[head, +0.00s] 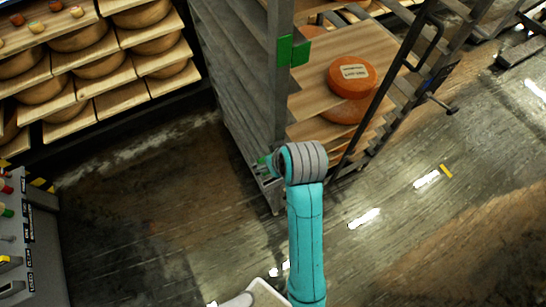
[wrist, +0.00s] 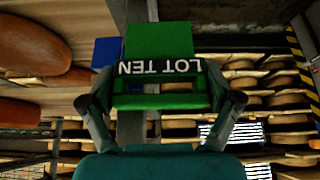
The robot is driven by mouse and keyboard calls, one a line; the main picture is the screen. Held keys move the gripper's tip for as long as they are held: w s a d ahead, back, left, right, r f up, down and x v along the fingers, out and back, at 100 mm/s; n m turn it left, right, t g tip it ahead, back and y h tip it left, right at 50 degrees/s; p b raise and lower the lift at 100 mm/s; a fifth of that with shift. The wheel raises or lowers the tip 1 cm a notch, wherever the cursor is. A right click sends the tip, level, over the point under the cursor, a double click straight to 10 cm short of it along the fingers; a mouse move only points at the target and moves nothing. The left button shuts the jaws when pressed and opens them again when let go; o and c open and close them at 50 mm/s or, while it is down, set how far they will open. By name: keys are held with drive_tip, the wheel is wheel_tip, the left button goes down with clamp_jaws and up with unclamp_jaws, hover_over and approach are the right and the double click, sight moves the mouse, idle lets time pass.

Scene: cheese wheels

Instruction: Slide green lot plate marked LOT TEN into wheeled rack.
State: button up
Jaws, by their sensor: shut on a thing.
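The green lot plate (wrist: 160,101) is held between the two fingers of my gripper (wrist: 165,98) in the wrist view. Its white LOT TEN lettering appears upside down. In the head view my gripper is mostly hidden behind my grey wrist, low beside the wheeled rack (head: 278,122). A small bit of green (head: 264,161) shows there at the rack's lower post. The wrist view shows a grey post of the rack right behind the plate; whether they touch I cannot tell.
Green tags (head: 292,51) sit high on the rack's corner post. An orange labelled cheese wheel (head: 351,77) lies on a rack shelf. Shelves of cheese wheels (head: 100,66) stand at left, and a grey control panel (head: 30,240) at lower left. Wet floor (head: 400,210) is open at right.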

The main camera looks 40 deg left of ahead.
drive_tip(key=shift+f, duration=2.85)
drive_tip(key=shift+f, duration=3.05)
drive_tip(key=o, duration=0.9)
drive_tip(key=shift+d, duration=0.1)
drive_tip(key=v, duration=1.2)
drive_tip(key=shift+w, duration=0.1)
